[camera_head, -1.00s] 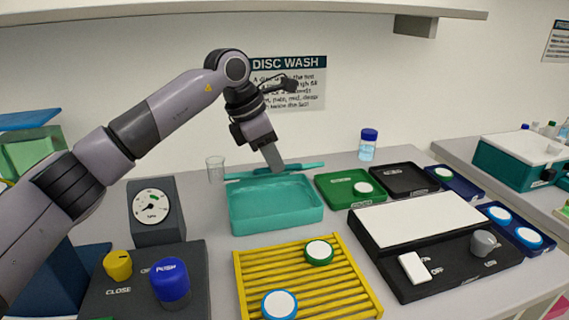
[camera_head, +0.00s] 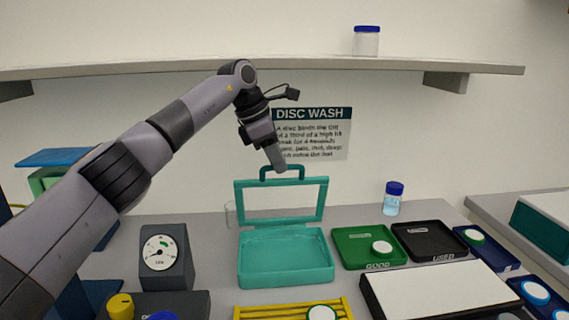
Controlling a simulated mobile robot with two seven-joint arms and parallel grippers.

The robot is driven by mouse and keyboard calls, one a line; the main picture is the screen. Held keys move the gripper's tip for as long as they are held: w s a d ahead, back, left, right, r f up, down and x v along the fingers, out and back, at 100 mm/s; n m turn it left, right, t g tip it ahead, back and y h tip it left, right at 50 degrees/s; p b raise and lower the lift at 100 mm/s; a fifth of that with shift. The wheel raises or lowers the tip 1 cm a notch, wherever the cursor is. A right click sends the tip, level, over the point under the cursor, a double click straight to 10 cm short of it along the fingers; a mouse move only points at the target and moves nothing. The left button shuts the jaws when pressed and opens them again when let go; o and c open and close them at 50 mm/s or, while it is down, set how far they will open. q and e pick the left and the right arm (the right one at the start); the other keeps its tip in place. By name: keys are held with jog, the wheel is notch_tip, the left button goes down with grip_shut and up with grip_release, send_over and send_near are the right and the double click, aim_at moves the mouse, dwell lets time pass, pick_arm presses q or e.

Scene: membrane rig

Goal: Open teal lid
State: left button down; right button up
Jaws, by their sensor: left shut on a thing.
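The teal lid (camera_head: 239,205) is a frame with a clear middle and a handle (camera_head: 281,169) on its top edge. It stands raised, nearly upright, at the back edge of the teal box (camera_head: 286,271), whose inside shows open. My left gripper (camera_head: 278,167) is shut on the lid's handle from above and hides part of it. My right gripper is not in view.
A gauge box (camera_head: 164,258) stands left of the teal box. A green tray (camera_head: 350,252) with a white disc (camera_head: 381,247) and a black tray (camera_head: 428,241) lie to the right. A yellow rack (camera_head: 260,312) is in front. A shelf (camera_head: 150,66) runs overhead.

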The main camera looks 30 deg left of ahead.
pick_arm(q)
jog(key=shift+w+a+f, duration=0.15)
jog(key=shift+a+f, duration=0.25)
jog(key=shift+f, duration=0.35)
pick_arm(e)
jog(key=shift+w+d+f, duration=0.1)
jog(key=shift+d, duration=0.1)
pick_arm(q)
jog(key=c, duration=1.2)
grip_release()
jog(key=shift+w+f, duration=0.1)
jog(key=shift+o, duration=0.4)
jog(key=shift+w+a+f+g, duration=0.15)
jog(key=shift+w+g, duration=0.15)
jog(key=shift+s+d+r, duration=0.2)
jog(key=shift+r, duration=0.15)
jog(key=shift+w+f, duration=0.1)
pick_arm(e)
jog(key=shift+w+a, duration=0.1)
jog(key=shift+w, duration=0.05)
